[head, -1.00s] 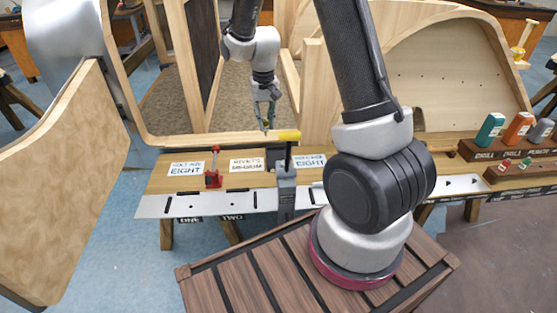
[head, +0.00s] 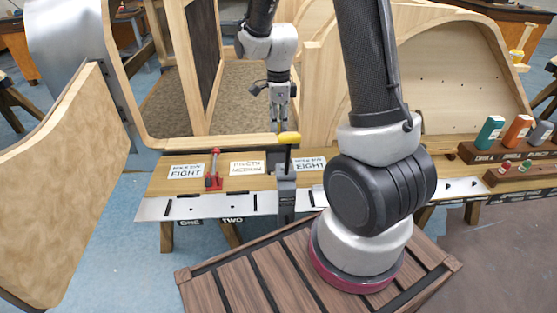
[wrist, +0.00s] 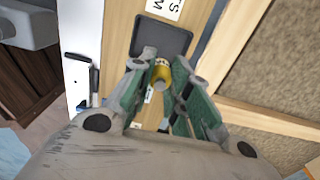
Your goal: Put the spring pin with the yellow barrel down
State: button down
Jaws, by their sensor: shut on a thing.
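The spring pin with the yellow barrel (wrist: 161,71) is between the green-padded fingers of my gripper (wrist: 158,84) in the wrist view. Its round yellow end shows and the fingers hide part of its sides. A dark square pad (wrist: 162,36) lies on the bench near the pin in the wrist view.
A red clamp (head: 213,180) and lettered cards (head: 247,168) are on the bench. A wooden frame (head: 210,142) stands behind. Coloured bottles (head: 490,132) stand at right.

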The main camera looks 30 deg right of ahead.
notch_tip(320, 180, down, 10)
jog(key=shift+r, duration=0.2)
jog(key=shift+f, duration=0.15)
jog(key=c, duration=1.3)
grip_release()
jog(key=shift+c, duration=0.2)
